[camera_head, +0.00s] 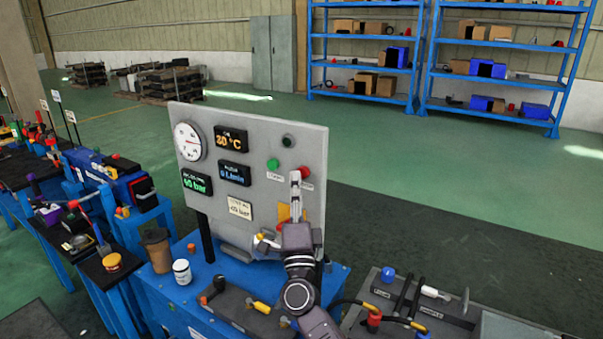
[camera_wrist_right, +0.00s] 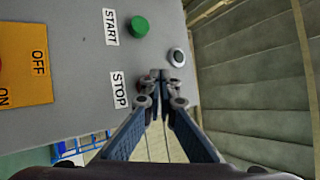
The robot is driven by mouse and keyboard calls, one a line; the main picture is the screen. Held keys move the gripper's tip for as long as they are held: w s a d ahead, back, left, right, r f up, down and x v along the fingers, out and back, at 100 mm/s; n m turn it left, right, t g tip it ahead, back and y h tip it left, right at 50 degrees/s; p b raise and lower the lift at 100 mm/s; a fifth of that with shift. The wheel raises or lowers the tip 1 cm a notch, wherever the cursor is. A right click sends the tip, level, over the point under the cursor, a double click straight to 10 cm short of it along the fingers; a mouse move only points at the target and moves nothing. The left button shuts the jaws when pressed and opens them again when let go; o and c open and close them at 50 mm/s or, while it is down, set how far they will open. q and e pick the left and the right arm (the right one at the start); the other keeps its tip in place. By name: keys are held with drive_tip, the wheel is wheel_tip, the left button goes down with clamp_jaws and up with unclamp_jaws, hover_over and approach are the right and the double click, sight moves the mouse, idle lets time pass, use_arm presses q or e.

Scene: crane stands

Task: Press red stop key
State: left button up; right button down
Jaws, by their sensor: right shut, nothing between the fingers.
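The grey control panel (camera_head: 262,135) stands upright on a blue table. The red stop key (camera_head: 304,171) is on its right part, right of the green start key (camera_head: 273,164). My right gripper (camera_head: 295,177) is shut and empty, its tips just in front of the panel beside the red key; I cannot tell whether they touch it. My left gripper is not in view.
A yellow OFF/ON plate (camera_wrist_right: 27,65) is on the panel too. A cup (camera_head: 157,250) and a white jar (camera_head: 182,272) stand on the blue table. A tool tray (camera_head: 420,300) is at the right.

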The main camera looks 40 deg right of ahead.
drive_tip(key=shift+s+a, duration=0.15)
drive_tip(key=shift+a, duration=0.1)
drive_tip(key=a, duration=0.1)
drive_tip(key=s+a, duration=0.1)
drive_tip(key=a, duration=0.1)
drive_tip(key=s+a+p, duration=0.1)
drive_tip(key=shift+a, duration=0.35)
drive_tip(key=shift+w, duration=0.1)
idle(0.7)
